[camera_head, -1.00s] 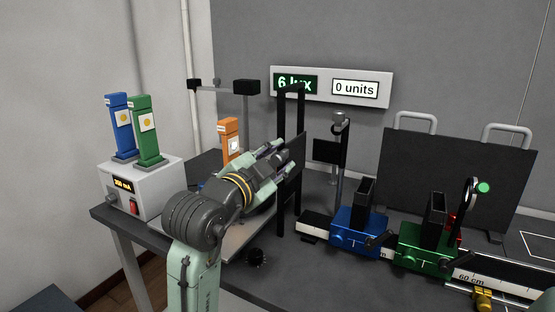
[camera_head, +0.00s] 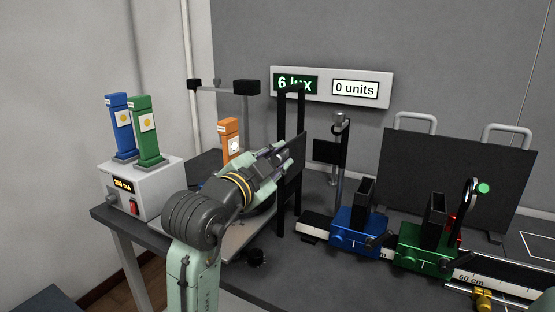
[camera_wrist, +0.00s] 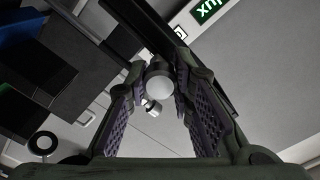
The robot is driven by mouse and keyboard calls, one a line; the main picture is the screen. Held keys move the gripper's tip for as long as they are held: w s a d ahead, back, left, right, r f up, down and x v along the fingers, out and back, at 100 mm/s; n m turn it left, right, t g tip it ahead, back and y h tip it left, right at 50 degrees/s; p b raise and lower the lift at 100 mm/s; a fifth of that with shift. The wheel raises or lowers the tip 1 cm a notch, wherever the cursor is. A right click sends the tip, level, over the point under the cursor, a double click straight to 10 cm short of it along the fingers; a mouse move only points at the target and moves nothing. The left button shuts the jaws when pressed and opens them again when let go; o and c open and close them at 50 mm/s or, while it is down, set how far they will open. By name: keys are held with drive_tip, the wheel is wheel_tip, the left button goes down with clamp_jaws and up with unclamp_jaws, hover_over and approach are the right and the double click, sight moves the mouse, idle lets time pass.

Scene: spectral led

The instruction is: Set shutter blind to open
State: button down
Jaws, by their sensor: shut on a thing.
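The shutter blind is a dark panel (camera_head: 294,180) in a tall black frame (camera_head: 281,205), standing upright on the bench in the middle of the head view. A round grey knob (camera_wrist: 160,88) shows between the purple ridged fingers in the wrist view. My gripper (camera_head: 284,154) is at the left side of the panel. Its fingers are shut on the knob, as the wrist view (camera_wrist: 158,76) also shows. My gripper and wrist hide part of the panel and the knob in the head view. The wall display (camera_head: 297,84) reads 6 lux, with 0 units beside it.
Blue (camera_head: 355,232) and green (camera_head: 424,248) carriages sit on the rail to the right. An orange lamp unit (camera_head: 229,140) stands behind my wrist. A white power box (camera_head: 150,185) with blue and green units is at the left. A dark board (camera_head: 455,180) stands at the back right.

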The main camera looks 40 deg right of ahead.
wheel_tip(320, 180, up, 10)
drive_tip(key=p, duration=0.6)
drive_tip(key=shift+r, duration=0.3)
drive_tip(key=c, duration=1.6)
unclamp_jaws()
drive_tip(key=shift+o, duration=1.2)
drive_tip(key=v, duration=1.2)
